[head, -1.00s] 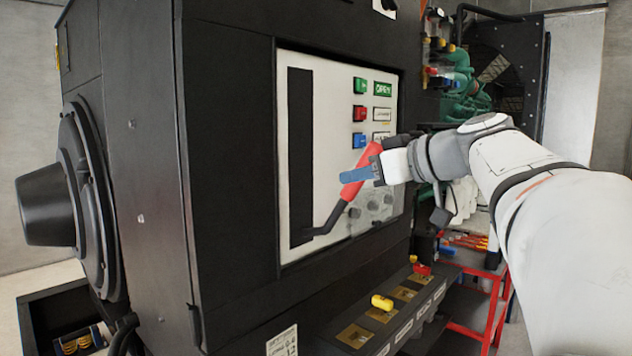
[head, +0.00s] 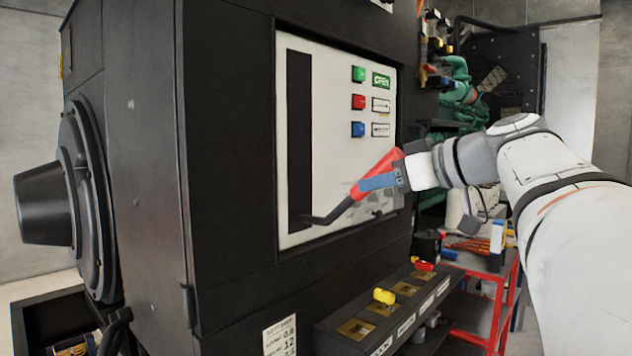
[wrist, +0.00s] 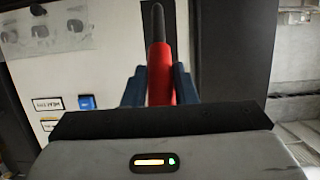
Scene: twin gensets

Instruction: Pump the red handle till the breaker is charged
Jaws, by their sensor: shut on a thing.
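The red handle (head: 392,160) is a red grip on a bent black lever that comes out low in the dark vertical slot (head: 299,140) of the white breaker panel (head: 335,95). The lever slants up and outward to the right. My gripper (head: 378,182) is shut on the red grip, with its blue fingers on either side. In the wrist view the red handle (wrist: 160,75) lies between the two blue fingers, its black rod pointing away. A green indicator (head: 381,81) beside the green button has lettering too small to read surely.
Green, red and blue (head: 358,129) buttons sit right of the slot. A ledge (head: 400,305) with yellow and red knobs juts out below the panel. A red-framed cart (head: 490,290) stands at the lower right.

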